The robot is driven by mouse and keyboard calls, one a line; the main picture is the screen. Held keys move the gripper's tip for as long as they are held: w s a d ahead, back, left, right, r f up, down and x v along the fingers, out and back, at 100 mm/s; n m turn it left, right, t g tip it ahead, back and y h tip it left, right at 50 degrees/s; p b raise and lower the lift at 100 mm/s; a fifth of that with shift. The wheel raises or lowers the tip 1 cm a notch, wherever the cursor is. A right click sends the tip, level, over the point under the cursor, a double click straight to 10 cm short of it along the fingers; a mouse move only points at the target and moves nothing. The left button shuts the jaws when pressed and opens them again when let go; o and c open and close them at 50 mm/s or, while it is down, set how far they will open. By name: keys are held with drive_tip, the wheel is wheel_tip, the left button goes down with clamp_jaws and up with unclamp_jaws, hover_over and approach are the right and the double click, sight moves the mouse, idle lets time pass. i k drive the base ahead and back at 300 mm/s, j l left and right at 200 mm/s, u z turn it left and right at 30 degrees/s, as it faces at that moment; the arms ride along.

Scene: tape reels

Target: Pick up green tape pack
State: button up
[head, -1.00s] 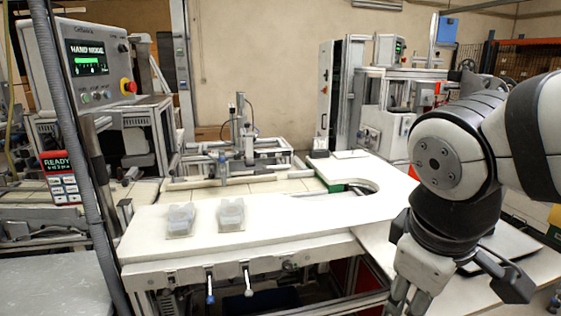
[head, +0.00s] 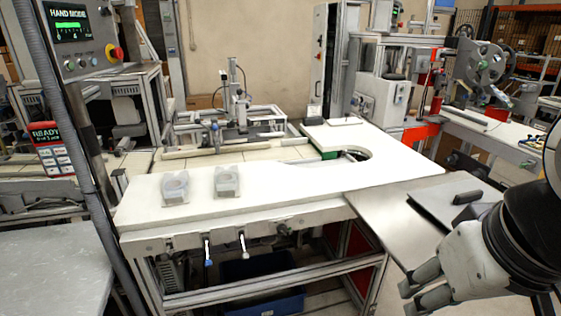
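I cannot clearly make out a green tape pack in the head view. Each has a round recess and looks empty of anything green. My gripper (head: 408,298) is at the lower right, beside and in front of a grey side table, well to the right of the holders. Its fingers point left and nothing shows between them. How wide they are apart is hard to tell.
A control panel (head: 75,35) and a grey post stand at the left. A reel machine (head: 480,65) stands at the back right. The worktop's middle is clear.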

sight(226, 178)
drive_tip(key=i+u, duration=0.1)
drive_tip(key=i, duration=0.45)
drive_tip(key=i+l+u, duration=0.15)
drive_tip(key=i, duration=0.4)
drive_tip(key=i+l+u, duration=0.1)
drive_tip(key=i, duration=0.4)
drive_tip(key=l, duration=0.1)
